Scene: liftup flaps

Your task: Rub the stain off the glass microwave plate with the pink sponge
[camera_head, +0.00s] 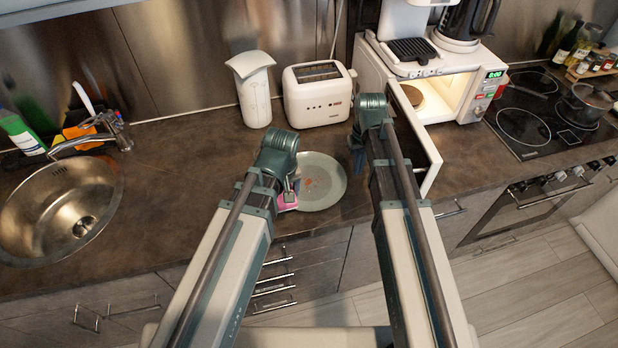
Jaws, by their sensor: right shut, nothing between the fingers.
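The round glass plate (330,189) lies on the brown counter, in front of the toaster. A small reddish-brown stain (308,182) shows on it, left of its middle. The pink sponge (288,205) is at the plate's left edge, partly hidden by my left arm. My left gripper (291,191) points down right at the sponge; its fingers are too small and covered to tell whether they grip it. My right gripper (357,160) is shut and empty, just right of the plate, partly hidden by its own arm.
The microwave (466,98) stands at the back right with its door (432,160) open toward the counter. A sink (60,205) is at the left. The counter between sink and plate is clear.

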